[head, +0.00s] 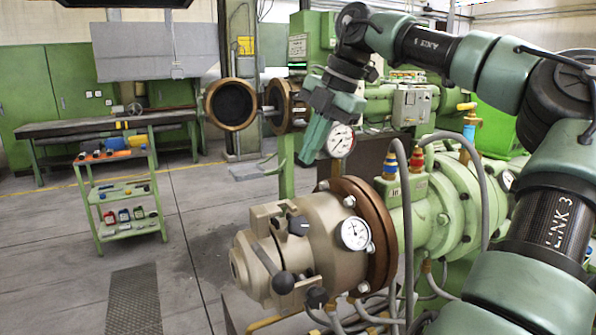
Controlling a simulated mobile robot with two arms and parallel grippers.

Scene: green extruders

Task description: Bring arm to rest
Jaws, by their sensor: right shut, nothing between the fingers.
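My right arm comes in from the right edge, arches up and bends down toward the middle of the head view. Its gripper (315,138) points down and is shut with nothing in it. It appears above the beige extruder head (285,250) and just left of a white pressure gauge (340,141). I cannot tell how far it is from the gauge. My left gripper is not in view.
The green extruder (455,205) with grey hoses and a second gauge (355,233) fills the right side. A green tool cart (125,193) and a long workbench (100,124) stand at the left.

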